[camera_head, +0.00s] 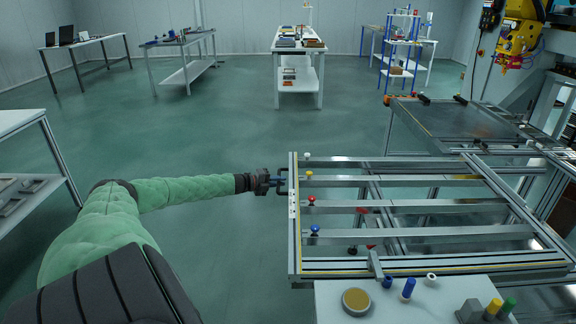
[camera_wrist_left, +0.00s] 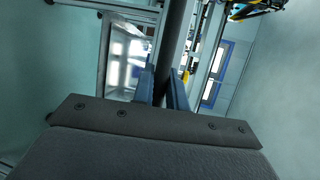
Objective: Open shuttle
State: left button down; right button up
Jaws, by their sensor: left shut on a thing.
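The shuttle appears to be the metal frame with several cross rails (camera_head: 293,235) at the right of the head view. A small dark handle (camera_head: 284,191) sits on its left side. My left gripper (camera_head: 279,182) reaches this handle from the left and is shut on it. In the left wrist view the blue fingers of the left gripper (camera_wrist_left: 163,90) stand on either side of a dark bar (camera_wrist_left: 173,45), which looks like the handle. The fingertips' contact is partly hidden. My right gripper is not in view.
White, yellow, red and blue knobs (camera_head: 314,229) sit along the frame's left part. A white table (camera_head: 335,302) with a round tin (camera_head: 356,301) and coloured pegs (camera_head: 408,289) stands in front. A shelf (camera_head: 30,150) stands at left. The floor left of the frame is clear.

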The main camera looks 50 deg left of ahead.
pick_arm(q)
jog(key=shift+s+a+f, duration=0.1)
jog(key=shift+s+a, duration=0.2)
jog(key=shift+s, duration=0.15)
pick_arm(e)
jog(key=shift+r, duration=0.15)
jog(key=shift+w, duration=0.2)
pick_arm(q)
jog(key=c, duration=1.4)
grip_release()
jog(key=shift+s, duration=0.1)
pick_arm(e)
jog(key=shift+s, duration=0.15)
